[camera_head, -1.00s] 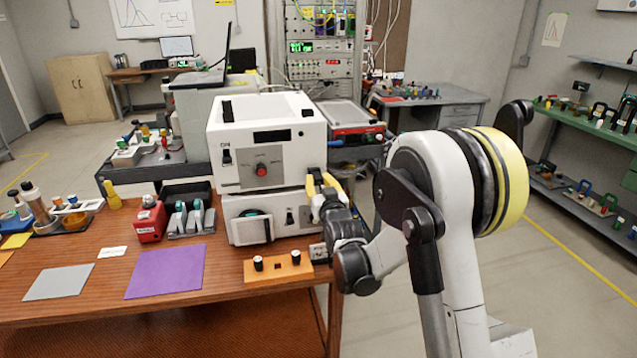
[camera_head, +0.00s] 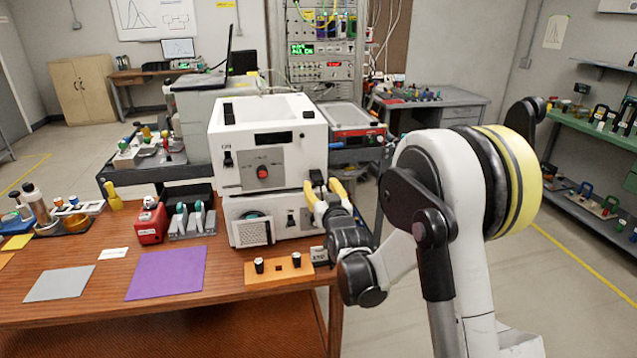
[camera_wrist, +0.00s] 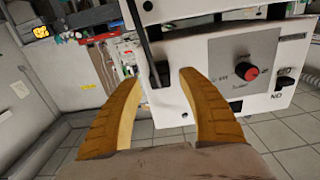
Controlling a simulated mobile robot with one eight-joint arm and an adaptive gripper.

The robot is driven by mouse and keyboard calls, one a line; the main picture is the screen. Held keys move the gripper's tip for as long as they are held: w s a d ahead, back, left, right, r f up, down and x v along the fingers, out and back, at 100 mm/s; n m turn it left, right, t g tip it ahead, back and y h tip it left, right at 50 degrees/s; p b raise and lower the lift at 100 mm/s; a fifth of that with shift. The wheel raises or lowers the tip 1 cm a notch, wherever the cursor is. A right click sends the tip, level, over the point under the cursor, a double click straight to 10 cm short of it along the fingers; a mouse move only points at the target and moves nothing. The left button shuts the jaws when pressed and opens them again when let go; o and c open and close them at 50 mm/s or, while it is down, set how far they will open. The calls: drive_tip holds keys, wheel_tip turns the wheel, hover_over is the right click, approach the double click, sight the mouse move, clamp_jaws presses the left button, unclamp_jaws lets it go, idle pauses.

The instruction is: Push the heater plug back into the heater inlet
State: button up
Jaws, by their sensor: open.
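The white upper unit with a red knob (camera_head: 263,172) stands on a white lower unit (camera_head: 272,222) at the bench's right end. My gripper (camera_head: 323,186) is at the right front edge of these units, its yellow fingers spread apart. In the wrist view, which looks upside down, the open gripper (camera_wrist: 158,85) has a dark block (camera_wrist: 160,97) between its fingertips, with no visible grip on it. A black cord-like strip (camera_wrist: 142,42) runs to this block. I cannot tell whether the block is the heater plug or the inlet, nor how far in the plug sits.
An orange block with two black-and-white knobs (camera_head: 278,270) lies at the bench's front edge, below my gripper. A purple mat (camera_head: 165,273), a red box (camera_head: 151,222) and grey holders (camera_head: 190,222) are to the left. Open floor lies right of the bench.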

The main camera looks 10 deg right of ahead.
drive_tip(key=s, duration=0.9)
drive_tip(key=shift+s+r, duration=0.1)
drive_tip(key=s+f+g, duration=0.1)
drive_tip(key=s+g, duration=1)
drive_tip(key=s, duration=2.2)
drive_tip(key=shift+f, duration=0.3)
drive_tip(key=shift+w, duration=0.1)
